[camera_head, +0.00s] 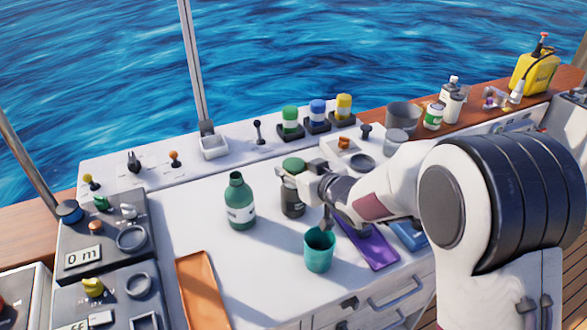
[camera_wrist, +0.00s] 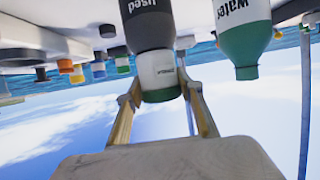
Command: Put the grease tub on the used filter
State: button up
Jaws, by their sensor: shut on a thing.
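The grease tub, a small white tub with a green lid (camera_head: 293,163), is between the fingers of my gripper (camera_head: 288,173). The wrist view is upside down and shows the tub's white side (camera_wrist: 158,72) with my gripper (camera_wrist: 163,88) shut on it. The used filter, a dark canister (camera_head: 292,200), stands upright on the white counter directly below the tub. Its "used" label (camera_wrist: 148,22) shows in the wrist view. The tub looks upright and in line with the filter; whether they touch I cannot tell. My fingers hide part of the tub in the head view.
A green water bottle (camera_head: 239,205) stands just left of the filter. A teal cup (camera_head: 319,252) is in front, with a purple item (camera_head: 375,249) beside it. An orange tray (camera_head: 201,290) lies front left. Several coloured containers, including a green one (camera_head: 290,122), stand behind.

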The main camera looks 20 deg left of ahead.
jog(key=shift+f, duration=0.1)
jog(key=o, duration=1.2)
jog(key=shift+v, duration=6.05)
jog(key=shift+w, duration=0.1)
